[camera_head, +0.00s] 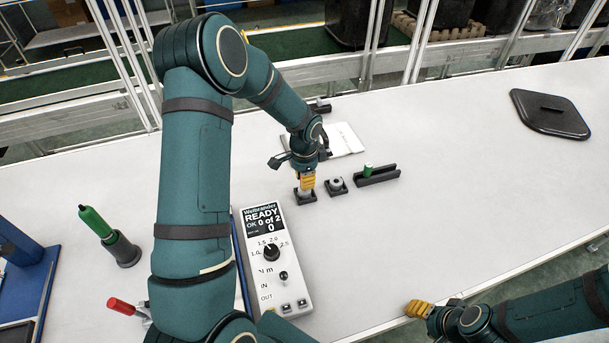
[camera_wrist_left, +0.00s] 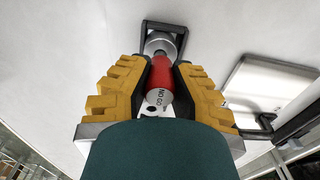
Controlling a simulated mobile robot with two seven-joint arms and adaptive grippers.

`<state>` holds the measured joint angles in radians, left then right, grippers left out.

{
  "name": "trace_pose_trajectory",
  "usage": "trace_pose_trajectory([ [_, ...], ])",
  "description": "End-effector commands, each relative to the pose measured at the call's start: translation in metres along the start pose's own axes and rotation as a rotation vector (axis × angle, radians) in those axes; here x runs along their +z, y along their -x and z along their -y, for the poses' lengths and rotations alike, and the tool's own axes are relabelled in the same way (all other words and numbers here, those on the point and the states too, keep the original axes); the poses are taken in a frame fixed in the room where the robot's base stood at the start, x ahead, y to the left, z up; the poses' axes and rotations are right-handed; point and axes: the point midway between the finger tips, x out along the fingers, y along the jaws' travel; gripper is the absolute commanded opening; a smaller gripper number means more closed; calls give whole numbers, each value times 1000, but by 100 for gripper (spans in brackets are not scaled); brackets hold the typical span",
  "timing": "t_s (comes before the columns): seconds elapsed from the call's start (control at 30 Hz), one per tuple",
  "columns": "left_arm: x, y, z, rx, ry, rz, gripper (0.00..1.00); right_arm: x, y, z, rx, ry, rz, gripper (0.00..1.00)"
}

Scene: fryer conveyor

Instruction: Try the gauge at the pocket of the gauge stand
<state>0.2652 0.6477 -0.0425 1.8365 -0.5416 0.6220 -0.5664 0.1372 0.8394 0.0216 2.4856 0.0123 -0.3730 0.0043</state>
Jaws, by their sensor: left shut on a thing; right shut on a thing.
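My left gripper (camera_head: 307,181) is shut on a red gauge (camera_wrist_left: 184,80) with "NO GO" on its near end. In the left wrist view the gauge points at a grey round part (camera_wrist_left: 160,42) in a black square holder (camera_wrist_left: 146,30). I cannot tell whether its far end is inside. In the head view the gripper is directly over a small black holder (camera_head: 305,196). A similar holder with a grey ring (camera_head: 337,185) sits just right.
A Weilbrander controller (camera_head: 264,285) reads READY, OK 0 of 2. A green-handled tool (camera_head: 98,223) stands in a dark holder at left, near a red-handled tool (camera_head: 123,306). A white board (camera_head: 346,139) lies behind the holders. A black lid (camera_head: 550,112) is at far right. The table's middle right is clear.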

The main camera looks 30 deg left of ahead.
Motion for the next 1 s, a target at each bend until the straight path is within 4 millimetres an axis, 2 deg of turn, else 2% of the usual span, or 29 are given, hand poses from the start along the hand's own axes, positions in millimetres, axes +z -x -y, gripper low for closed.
trace_pose_trajectory([
  [0.03, 0, -18, 0, 0, 0, 0, 0, 7, -18, -8, 2, 0, 13, 47],
  [1.0, 0, -24, 0, 0, 0, 0, 0, 8, -22, -9, 2, 0, 13, 47],
])
